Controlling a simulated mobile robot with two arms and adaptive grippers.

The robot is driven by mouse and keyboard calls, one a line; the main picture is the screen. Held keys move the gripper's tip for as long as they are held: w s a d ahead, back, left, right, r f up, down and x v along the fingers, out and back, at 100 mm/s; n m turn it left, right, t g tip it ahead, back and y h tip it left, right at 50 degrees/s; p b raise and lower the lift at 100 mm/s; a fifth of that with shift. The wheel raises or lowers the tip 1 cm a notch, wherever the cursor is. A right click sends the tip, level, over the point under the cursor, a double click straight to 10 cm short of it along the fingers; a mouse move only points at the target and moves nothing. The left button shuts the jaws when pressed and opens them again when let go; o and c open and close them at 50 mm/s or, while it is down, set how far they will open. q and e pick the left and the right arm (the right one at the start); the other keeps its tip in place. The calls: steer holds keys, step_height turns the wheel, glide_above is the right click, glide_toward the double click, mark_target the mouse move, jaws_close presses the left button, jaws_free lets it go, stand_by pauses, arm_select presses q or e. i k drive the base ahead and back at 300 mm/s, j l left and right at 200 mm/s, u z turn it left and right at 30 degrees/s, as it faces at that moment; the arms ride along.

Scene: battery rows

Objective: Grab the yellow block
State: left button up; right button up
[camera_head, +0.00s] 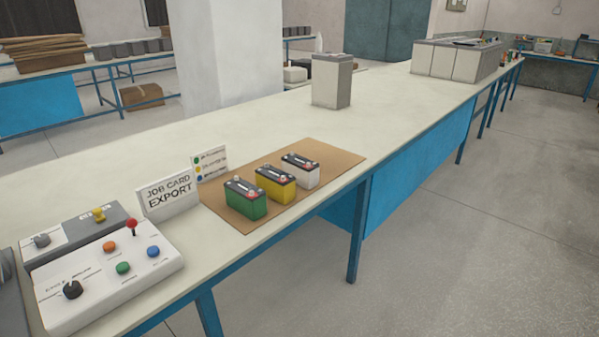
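The yellow block (276,187) is a small battery with a dark top and terminals. It stands upright in the middle of a row of three on a brown mat (333,160) on the long table. A green battery (245,203) stands just to its left and nearer, and a white battery (301,174) just to its right and farther. Neither of my grippers shows in the head view.
A job card sign (169,196) and a small legend card (209,163) stand left of the mat. A white control panel (100,277) with knobs and buttons fills the near left. A grey-white box (332,82) stands behind. The table's front edge runs close to the mat.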

mark_target(280, 185)
steer(key=i+j+u, duration=0.2)
steer(key=i, duration=0.25)
steer(key=i+j+u, duration=0.2)
steer(key=i, duration=0.25)
steer(key=j, duration=0.1)
